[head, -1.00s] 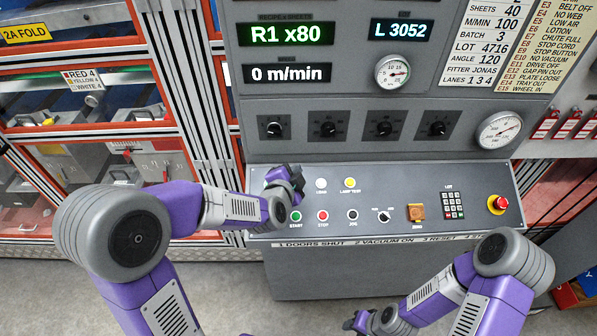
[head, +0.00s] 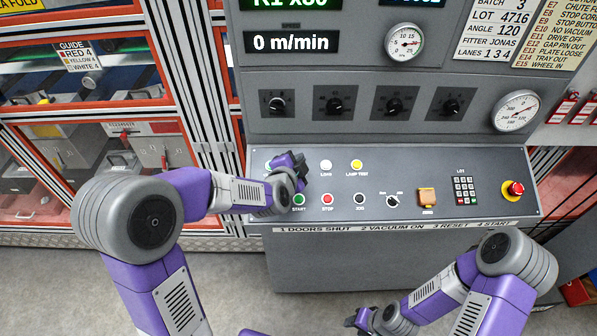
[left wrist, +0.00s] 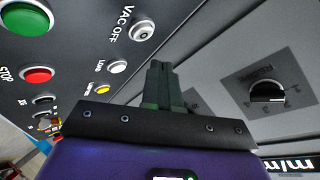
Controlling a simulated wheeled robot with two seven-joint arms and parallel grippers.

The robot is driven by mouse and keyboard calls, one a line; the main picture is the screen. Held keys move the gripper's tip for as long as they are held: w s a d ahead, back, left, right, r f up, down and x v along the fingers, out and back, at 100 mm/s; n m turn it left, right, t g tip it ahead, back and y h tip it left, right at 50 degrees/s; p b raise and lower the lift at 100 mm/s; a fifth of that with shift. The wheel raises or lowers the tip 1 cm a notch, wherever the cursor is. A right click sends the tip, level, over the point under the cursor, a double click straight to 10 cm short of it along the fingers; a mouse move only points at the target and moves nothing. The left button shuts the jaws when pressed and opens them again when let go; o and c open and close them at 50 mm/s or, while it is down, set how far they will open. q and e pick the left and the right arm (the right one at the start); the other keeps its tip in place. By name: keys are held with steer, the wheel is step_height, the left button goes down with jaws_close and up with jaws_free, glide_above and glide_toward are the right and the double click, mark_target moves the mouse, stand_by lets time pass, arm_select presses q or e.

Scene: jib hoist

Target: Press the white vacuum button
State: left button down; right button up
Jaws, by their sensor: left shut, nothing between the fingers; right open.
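A white button with a dark centre (left wrist: 143,31), beside the label VAC OFF, shows in the left wrist view, just beyond my fingertips. In the head view my left gripper (head: 300,168) covers that part of the sloped grey panel (head: 430,165), so the button is hidden there. My left gripper's fingers (left wrist: 158,66) are shut and empty, close to the panel; the wrist view shows a gap in the picture between tips and button, but contact depth is unclear. My right gripper (head: 362,318) is open, low at the bottom of the head view, away from the panel.
Near the left gripper are the white LOAD button (head: 326,165), yellow LAMP TEST button (head: 357,165), green START button (head: 298,200) and red STOP button (head: 328,199). A keypad (head: 465,190) and red emergency stop (head: 513,189) are further right. Knobs (head: 335,105) sit above.

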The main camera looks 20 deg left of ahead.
arm_select(q)
steer(key=shift+w+a+f+b, duration=0.1)
steer(key=shift+w+f+b, duration=0.15)
steer(key=shift+f, duration=0.15)
steer(key=shift+w+f+b, duration=0.1)
steer(key=shift+f+b, duration=0.1)
steer(key=shift+f, duration=0.2)
stand_by(1.5)
steer(key=shift+w+f, duration=0.2)
steer(key=shift+f, duration=0.15)
steer(key=shift+w+a+f+b, duration=0.1)
steer(key=shift+w+f+b, duration=0.05)
steer(key=shift+f+b, duration=0.4)
stand_by(0.6)
steer(key=shift+r, duration=0.15)
steer(key=shift+s+r+p, duration=0.35)
steer(key=shift+r+p, duration=0.4)
steer(key=shift+p, duration=0.05)
steer(key=r+p, duration=0.1)
steer(key=s+r+p, duration=0.1)
steer(key=r+p, duration=0.1)
steer(key=s+r+p, duration=0.1)
steer(key=shift+d+r+p, duration=0.35)
